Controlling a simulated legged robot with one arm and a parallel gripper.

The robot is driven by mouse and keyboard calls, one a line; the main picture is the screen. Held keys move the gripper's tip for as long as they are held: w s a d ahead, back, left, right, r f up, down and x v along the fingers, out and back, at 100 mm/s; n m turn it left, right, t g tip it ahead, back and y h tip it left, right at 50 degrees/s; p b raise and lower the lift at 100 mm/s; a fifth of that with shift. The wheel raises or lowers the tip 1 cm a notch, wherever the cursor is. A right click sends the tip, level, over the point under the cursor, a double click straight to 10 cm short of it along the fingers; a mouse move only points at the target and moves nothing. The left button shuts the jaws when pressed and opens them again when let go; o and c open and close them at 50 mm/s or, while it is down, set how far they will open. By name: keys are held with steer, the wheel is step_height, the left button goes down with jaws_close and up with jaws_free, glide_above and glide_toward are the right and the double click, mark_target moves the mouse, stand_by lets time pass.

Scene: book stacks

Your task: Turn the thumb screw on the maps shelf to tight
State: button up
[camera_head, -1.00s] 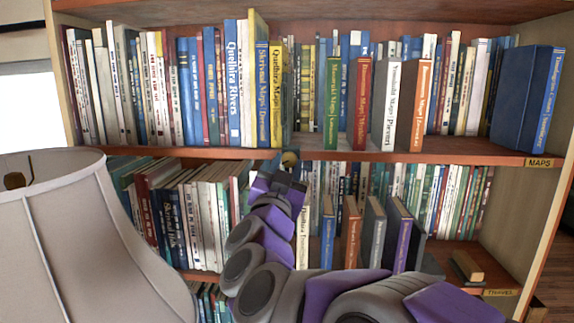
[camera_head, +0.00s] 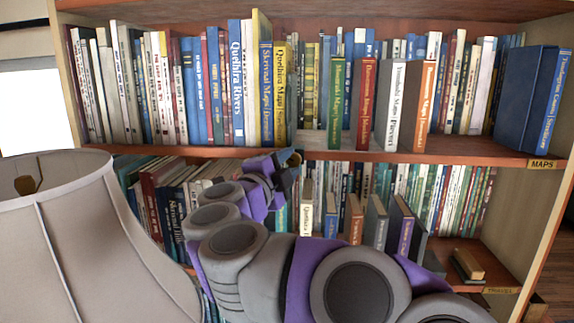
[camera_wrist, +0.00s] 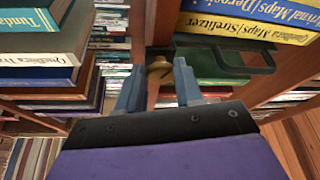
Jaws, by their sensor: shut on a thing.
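The maps shelf (camera_head: 440,150) is the upper wooden shelf, with a MAPS label (camera_head: 541,163) at its right end. My gripper (camera_head: 294,158) is at its front edge, below the yellow Quelhira Maps book (camera_head: 281,95). In the wrist view my gripper (camera_wrist: 158,82) has its two blue-grey fingers on either side of a small brass thumb screw (camera_wrist: 159,69) and is shut on it. The fingers partly cover the screw. In the head view I cannot make the screw out clearly.
A dark metal bracket (camera_wrist: 265,62) sits close to the fingers in the wrist view. A large lampshade (camera_head: 75,235) stands at the left front. Books fill both shelves. My arm crosses in front of the lower shelf.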

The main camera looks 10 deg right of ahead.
steer(key=m+g+y, duration=0.1)
steer(key=m, duration=0.3)
steer(key=shift+r+m+g+y, duration=0.1)
steer(key=shift+m+g+y, duration=0.3)
steer(key=shift+m, duration=0.65)
steer(key=shift+r+m+g+y, duration=0.1)
steer(key=shift+m+g+y, duration=0.25)
steer(key=shift+m, duration=0.7)
steer(key=o, duration=1)
steer(key=shift+a+r, duration=0.1)
steer(key=shift+s, duration=0.1)
steer(key=shift+s+a+r, duration=0.15)
steer(key=shift+a, duration=0.05)
steer(key=b+v, duration=0.1)
steer(key=v, duration=1.5)
steer(key=shift+s+a, duration=0.25)
steer(key=shift+s, duration=0.1)
